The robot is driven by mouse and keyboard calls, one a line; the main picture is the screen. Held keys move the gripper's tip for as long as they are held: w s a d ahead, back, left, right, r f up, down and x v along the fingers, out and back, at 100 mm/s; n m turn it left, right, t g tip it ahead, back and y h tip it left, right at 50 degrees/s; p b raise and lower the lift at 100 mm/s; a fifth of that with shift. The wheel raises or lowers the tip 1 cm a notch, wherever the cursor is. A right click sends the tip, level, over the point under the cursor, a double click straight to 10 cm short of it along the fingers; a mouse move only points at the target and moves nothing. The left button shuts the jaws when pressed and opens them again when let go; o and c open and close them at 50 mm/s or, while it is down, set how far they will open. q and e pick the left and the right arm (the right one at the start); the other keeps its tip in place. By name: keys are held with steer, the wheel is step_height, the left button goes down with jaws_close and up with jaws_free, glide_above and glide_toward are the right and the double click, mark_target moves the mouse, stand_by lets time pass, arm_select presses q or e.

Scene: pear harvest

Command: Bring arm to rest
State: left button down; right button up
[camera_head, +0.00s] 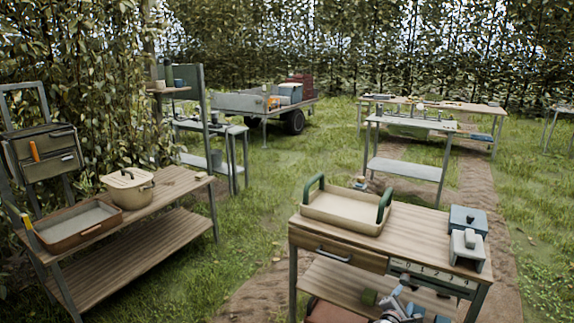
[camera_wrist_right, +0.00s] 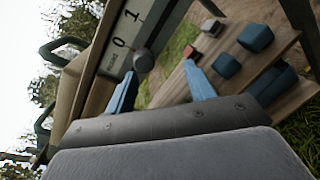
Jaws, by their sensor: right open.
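My right gripper (camera_head: 402,303) is at the bottom of the head view, in front of the near wooden workbench (camera_head: 425,233) and below its top. In the right wrist view, the two blue fingers of my right gripper (camera_wrist_right: 162,84) stand wide apart with nothing between them. A white number panel (camera_wrist_right: 126,38) with a dark round knob (camera_wrist_right: 143,60) is just beyond the fingers. The number panel (camera_head: 432,278) also shows on the bench front in the head view. My left gripper is in neither view.
A tray (camera_head: 345,216) with green handles and a grey device (camera_head: 467,250) stand on the bench. Several blue blocks (camera_wrist_right: 255,38) sit on a wooden shelf (camera_wrist_right: 178,90). A left table (camera_head: 170,188) holds a pot (camera_head: 128,190) and a shallow tray (camera_head: 75,240). Grass lies between the tables.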

steer(key=s+a+r+m+g+y, duration=0.4)
steer(key=a+m, duration=0.3)
steer(key=m, duration=0.4)
steer(key=s+a+f+m+g+y, duration=0.1)
steer(key=s+a+m+y, duration=0.1)
steer(key=s+a, duration=0.4)
steer(key=s+a+f+m+g+y, duration=0.1)
steer(key=s+a+f+m, duration=0.15)
steer(key=s, duration=0.55)
steer(key=s+a+f+g+y, duration=0.1)
steer(key=s+a+f+g, duration=0.1)
steer(key=s, duration=0.9)
steer(key=s+a+f+m+g+y, duration=0.1)
steer(key=s+a+f, duration=0.3)
steer(key=s, duration=0.7)
steer(key=s+a+f+m+g+y, duration=0.1)
steer(key=s+f, duration=0.4)
steer(key=s, duration=0.6)
steer(key=a+g+y, duration=0.1)
steer(key=a, duration=0.1)
steer(key=shift+s+a+g+y, duration=0.3)
steer(key=shift+s+a+y, duration=0.05)
steer(key=shift+a+y, duration=0.05)
steer(key=shift+f, duration=0.1)
